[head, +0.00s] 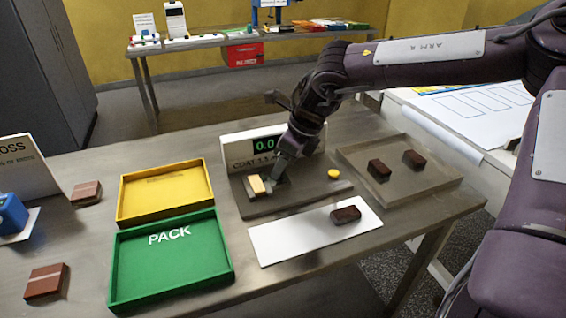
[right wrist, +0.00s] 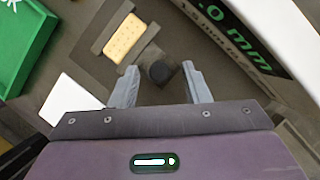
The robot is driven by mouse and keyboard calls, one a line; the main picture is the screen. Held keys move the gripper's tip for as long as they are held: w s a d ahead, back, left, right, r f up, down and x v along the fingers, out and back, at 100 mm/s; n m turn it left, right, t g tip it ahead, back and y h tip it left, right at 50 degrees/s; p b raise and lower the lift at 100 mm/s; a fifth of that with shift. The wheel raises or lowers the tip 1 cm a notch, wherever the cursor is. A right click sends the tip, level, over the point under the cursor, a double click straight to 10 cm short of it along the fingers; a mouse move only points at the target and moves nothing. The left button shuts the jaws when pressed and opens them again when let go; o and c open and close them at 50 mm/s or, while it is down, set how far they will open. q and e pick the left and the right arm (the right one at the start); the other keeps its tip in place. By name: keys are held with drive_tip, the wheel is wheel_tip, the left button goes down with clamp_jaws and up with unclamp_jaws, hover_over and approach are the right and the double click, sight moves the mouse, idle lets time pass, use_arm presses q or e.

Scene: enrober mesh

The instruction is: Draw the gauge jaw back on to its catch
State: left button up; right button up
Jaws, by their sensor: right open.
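The gauge (head: 300,203) is a grey plate with an upright display (head: 265,144) reading 0.0. A pale biscuit-like block (head: 257,186) sits at its left; in the right wrist view this block (right wrist: 124,38) lies between two grey pieces. The nearer piece, which looks like the jaw (right wrist: 143,62), carries a dark round knob (right wrist: 160,73). My right gripper (head: 275,182) is down at the gauge. In the wrist view its open fingers (right wrist: 160,84) stand either side of the knob, with gaps visible. I cannot make out the catch. My left gripper is out of view.
A yellow button (head: 333,174) is on the gauge plate's right. A white mat (head: 282,240) in front bears a dark bar (head: 345,214). A tray (head: 440,178) with two dark bars is right. Yellow (head: 207,190) and green PACK (head: 225,250) trays are left.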

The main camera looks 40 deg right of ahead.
drive_tip(key=shift+f, duration=0.15)
clamp_jaws()
drive_tip(key=shift+s+d, duration=0.25)
drive_tip(key=shift+d, duration=1)
drive_tip(key=shift+s+d, duration=0.25)
drive_tip(key=shift+d, duration=0.95)
drive_tip(key=shift+c, duration=1.5)
unclamp_jaws()
drive_tip(key=o, duration=0.3)
drive_tip(key=shift+s+d, duration=0.1)
